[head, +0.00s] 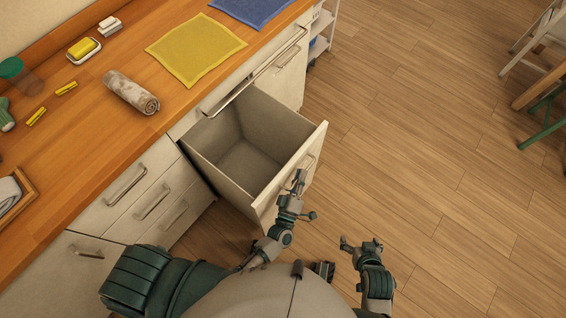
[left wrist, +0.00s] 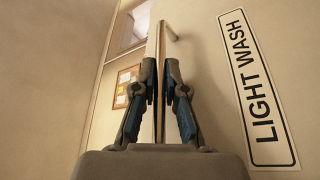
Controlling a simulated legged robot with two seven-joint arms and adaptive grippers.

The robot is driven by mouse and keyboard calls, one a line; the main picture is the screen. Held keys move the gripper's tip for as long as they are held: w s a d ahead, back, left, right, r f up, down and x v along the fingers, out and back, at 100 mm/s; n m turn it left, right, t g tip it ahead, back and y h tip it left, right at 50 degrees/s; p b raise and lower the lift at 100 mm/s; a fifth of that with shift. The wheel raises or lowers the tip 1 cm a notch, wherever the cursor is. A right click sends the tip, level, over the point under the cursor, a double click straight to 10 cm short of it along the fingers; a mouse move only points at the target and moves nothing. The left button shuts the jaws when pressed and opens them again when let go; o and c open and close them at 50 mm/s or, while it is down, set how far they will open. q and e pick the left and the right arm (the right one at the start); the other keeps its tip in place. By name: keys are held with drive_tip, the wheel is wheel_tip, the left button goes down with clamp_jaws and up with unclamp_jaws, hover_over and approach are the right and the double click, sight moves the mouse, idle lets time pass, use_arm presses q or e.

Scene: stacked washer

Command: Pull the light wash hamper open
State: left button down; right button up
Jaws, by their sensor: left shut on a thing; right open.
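The light wash hamper (head: 248,158) is a deep cream pull-out bin. It stands out from the counter front, and its empty inside shows in the head view. Its front panel (left wrist: 215,110) fills much of the left wrist view and carries a "LIGHT WASH" label (left wrist: 257,88). My left gripper (head: 298,182) is at this front and is shut on the upright bar handle (left wrist: 161,60), which runs between its fingers in the left wrist view (left wrist: 163,85). My right gripper (head: 361,246) is open and empty, over the floor to the right of the hamper.
The wooden counter (head: 100,130) holds a yellow cloth (head: 196,48), a blue cloth (head: 252,8), a rolled towel (head: 131,93) and a soap dish (head: 84,49). Closed drawers (head: 150,200) lie left of the hamper. The wooden floor (head: 420,150) to the right is clear up to a chair (head: 540,40).

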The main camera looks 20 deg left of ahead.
use_arm(q)
drive_tip(key=d, duration=0.1)
drive_tip(key=s+d, duration=0.1)
drive_tip(key=d, duration=0.1)
drive_tip(key=shift+s+f, duration=0.2)
drive_tip(key=shift+f, duration=0.05)
drive_tip(key=shift+a+f, duration=0.1)
drive_tip(key=shift+a, duration=0.1)
drive_tip(key=c, duration=1.2)
unclamp_jaws()
drive_tip(key=shift+d, duration=0.2)
drive_tip(key=shift+r, duration=0.2)
drive_tip(key=v, duration=0.7)
drive_tip(key=shift+s+f, duration=0.15)
drive_tip(key=shift+s, duration=0.05)
